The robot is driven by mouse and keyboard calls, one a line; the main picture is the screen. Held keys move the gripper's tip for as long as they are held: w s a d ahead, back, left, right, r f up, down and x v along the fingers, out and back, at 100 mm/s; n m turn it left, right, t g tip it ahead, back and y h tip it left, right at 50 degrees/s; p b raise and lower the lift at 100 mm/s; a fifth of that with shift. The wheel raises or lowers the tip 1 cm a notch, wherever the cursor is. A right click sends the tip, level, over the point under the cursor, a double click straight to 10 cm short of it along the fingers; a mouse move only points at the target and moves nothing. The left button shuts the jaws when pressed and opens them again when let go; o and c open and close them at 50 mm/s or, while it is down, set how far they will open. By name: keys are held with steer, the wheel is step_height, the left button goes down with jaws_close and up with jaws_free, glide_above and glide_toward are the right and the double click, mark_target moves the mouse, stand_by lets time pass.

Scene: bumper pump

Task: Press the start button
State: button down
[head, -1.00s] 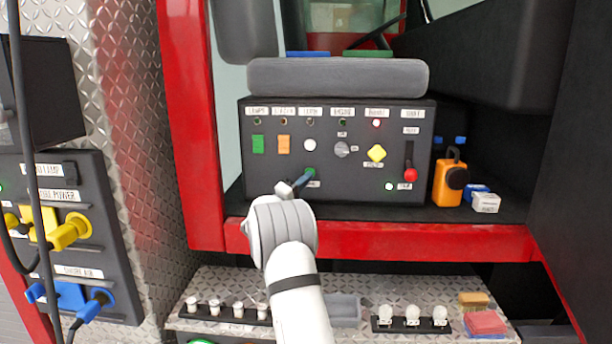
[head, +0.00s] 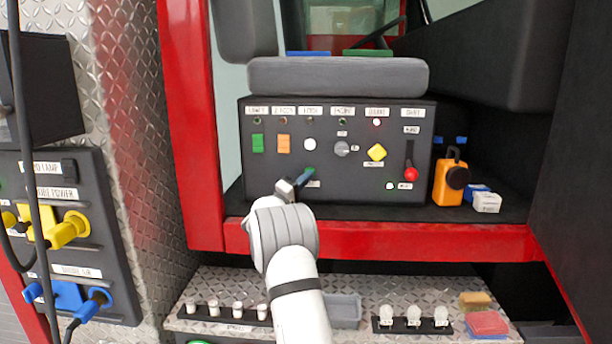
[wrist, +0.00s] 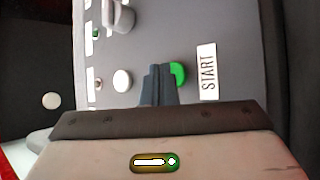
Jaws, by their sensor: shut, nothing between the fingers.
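The green start button (head: 310,171) is low on the dark control panel (head: 262,185), partly hidden by my fingers. In the wrist view the green button (wrist: 179,73) shows right beside my fingertips, with the white START label (wrist: 208,72) to its right. My gripper (head: 303,180) is shut and empty, its blue-grey fingers pointing at the panel just below and left of the button. In the wrist view the closed fingertips (wrist: 157,70) overlap the button's left edge. I cannot tell whether they touch it.
Nearby on the panel are a white round button (head: 309,145), a grey knob (head: 341,149), a yellow button (head: 376,152) and a red-tipped lever (head: 410,174). An orange device (head: 447,184) stands right of the panel. A red beam (head: 400,241) crosses below it.

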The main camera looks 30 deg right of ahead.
steer(key=shift+w+d+b, duration=0.25)
steer(key=shift+w+b, duration=0.05)
stand_by(0.5)
steer(key=shift+s+a+f+b, duration=0.1)
steer(key=shift+s+a+b, duration=0.05)
steer(key=shift+b, duration=0.25)
steer(key=shift+s+a+b, duration=0.35)
steer(key=shift+s+b, duration=0.15)
steer(key=shift+b, duration=0.3)
steer(key=shift+s+a+b, duration=0.8)
steer(key=shift+s+b, duration=0.2)
steer(key=shift+b, duration=0.3)
steer(key=shift+s+a+b, duration=0.75)
steer(key=shift+s+b, duration=0.25)
steer(key=shift+b, duration=0.3)
